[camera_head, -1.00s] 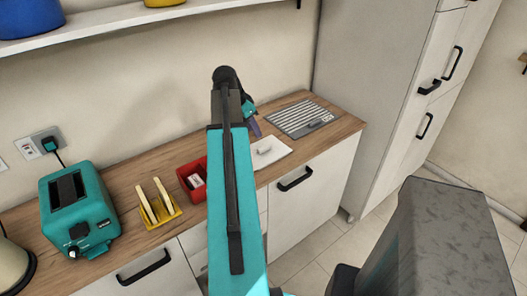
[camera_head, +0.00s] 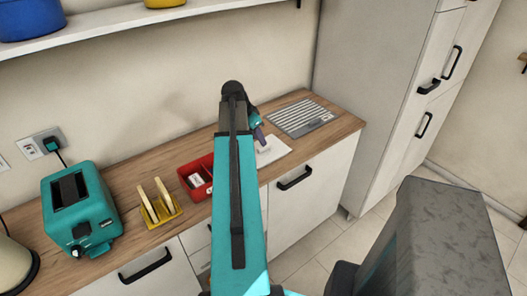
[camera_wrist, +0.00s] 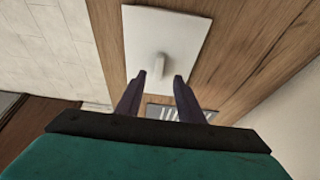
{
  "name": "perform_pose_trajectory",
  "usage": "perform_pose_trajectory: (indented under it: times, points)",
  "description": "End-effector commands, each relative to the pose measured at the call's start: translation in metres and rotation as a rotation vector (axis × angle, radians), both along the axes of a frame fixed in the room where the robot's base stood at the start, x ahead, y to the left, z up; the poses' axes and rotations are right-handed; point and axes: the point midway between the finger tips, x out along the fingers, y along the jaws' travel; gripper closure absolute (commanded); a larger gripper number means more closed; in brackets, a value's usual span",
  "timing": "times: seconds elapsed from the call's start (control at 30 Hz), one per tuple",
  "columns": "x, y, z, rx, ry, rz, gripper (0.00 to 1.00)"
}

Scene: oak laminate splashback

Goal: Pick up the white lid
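The white lid (camera_wrist: 187,38) is a flat rectangular plate with a raised bar handle, lying on the wooden counter in the wrist view. It also shows in the head view (camera_head: 276,155), partly hidden behind my arm and gripper. My gripper (camera_wrist: 157,88) is open, its two dark fingers apart with nothing held between them. In the wrist view the handle stands just past the fingertips, roughly in line with the gap. In the head view my gripper (camera_head: 260,138) is above the lid.
A striped grey-white drainer panel (camera_head: 300,118) lies on the counter behind the lid. A red bin (camera_head: 200,190), a yellow rack (camera_head: 160,215) and a teal toaster (camera_head: 80,210) stand to the left. A tall cabinet (camera_head: 375,80) bounds the counter's right end.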

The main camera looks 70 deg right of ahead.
Motion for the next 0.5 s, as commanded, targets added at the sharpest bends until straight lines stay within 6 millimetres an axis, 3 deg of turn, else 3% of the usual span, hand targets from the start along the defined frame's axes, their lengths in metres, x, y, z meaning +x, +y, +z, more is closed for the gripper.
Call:
perform_pose_trajectory:
  times: [0.5]
  points:
    - [-0.008,-0.008,-0.026,0.002,0.001,-0.001,0.66]
